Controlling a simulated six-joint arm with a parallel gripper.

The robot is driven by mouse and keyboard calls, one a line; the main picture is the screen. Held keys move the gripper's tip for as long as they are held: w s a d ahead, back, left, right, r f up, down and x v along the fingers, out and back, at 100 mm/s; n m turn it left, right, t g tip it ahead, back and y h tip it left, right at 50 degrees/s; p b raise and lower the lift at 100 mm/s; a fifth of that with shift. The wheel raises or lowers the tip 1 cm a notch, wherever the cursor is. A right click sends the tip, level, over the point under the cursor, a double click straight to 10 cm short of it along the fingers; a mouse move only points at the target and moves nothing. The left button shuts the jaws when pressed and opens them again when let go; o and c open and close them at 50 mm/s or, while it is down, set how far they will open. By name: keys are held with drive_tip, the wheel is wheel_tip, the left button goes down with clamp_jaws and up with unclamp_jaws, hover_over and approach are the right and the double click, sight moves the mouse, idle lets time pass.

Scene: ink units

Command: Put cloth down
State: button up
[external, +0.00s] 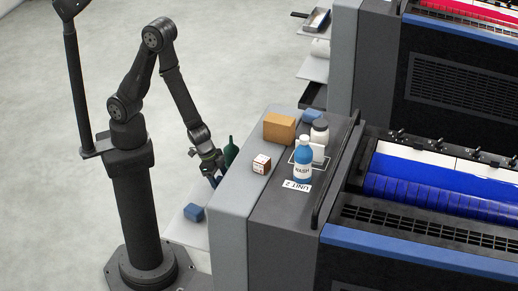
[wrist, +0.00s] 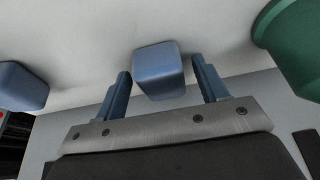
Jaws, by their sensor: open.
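In the wrist view, a blue block-shaped thing (wrist: 160,72), which may be the folded cloth, sits between the fingertips of my gripper (wrist: 160,66). My fingers are open, with a gap showing on each side of it. I cannot tell how far it lies from the fingers in depth. In the external view, my gripper (external: 215,178) is low beside the grey machine cabinet, over the white side shelf. The machine edge partly hides what is under it.
Another blue block (external: 193,212) lies on the white shelf (external: 185,232). A green bottle (external: 231,152) stands close to my gripper; a green object (wrist: 292,45) shows in the wrist view. A cardboard box (external: 279,128), small carton (external: 261,164) and blue wash bottle (external: 303,162) stand on the cabinet.

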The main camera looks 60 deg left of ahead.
drive_tip(key=v, duration=1.2)
drive_tip(key=shift+r, duration=0.1)
idle(0.5)
drive_tip(key=shift+x, duration=6.1)
drive_tip(key=shift+r, duration=0.1)
